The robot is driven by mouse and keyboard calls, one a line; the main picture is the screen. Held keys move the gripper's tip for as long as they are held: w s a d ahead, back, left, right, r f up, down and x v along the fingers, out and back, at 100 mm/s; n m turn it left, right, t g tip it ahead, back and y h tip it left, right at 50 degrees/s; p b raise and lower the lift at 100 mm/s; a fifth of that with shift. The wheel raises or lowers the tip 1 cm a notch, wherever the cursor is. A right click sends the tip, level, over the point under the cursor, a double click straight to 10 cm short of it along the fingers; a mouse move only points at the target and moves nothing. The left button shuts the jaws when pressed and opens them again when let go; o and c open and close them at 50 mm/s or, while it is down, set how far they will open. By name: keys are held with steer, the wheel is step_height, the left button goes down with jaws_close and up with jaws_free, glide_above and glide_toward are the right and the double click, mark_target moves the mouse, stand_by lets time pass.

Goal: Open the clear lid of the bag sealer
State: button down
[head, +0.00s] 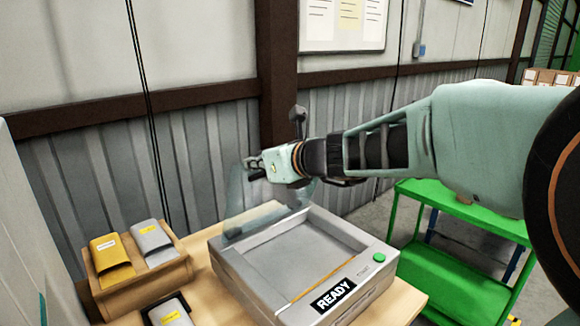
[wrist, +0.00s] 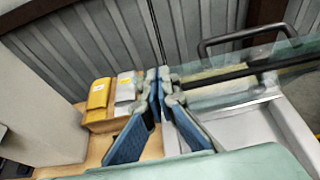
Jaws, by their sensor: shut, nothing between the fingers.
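The bag sealer (head: 230,265) is a grey box on the wooden table, with a green button, a READY label and an open tray top. Its clear lid (head: 236,205) stands raised at the tray's back left side, partly hidden behind my gripper. In the wrist view the lid (wrist: 225,92) shows at the right as a see-through pane with a dark bar and a dark handle (wrist: 240,36). My gripper (head: 252,168) is above the sealer, beside the raised lid. In the wrist view its blue fingertips (wrist: 160,76) are together and empty. Whether they touch the lid I cannot tell.
A wooden holder (head: 135,290) with a yellow pouch (head: 110,258) and a grey pouch (head: 151,242) stands left of the sealer. A green cart (head: 460,265) is at the right. A corrugated wall rises behind.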

steer(key=w+a, duration=0.1)
steer(key=w+a+r+p, duration=0.1)
steer(key=w+a+r, duration=0.1)
steer(key=w+a, duration=0.1)
steer(key=shift+p, duration=0.4)
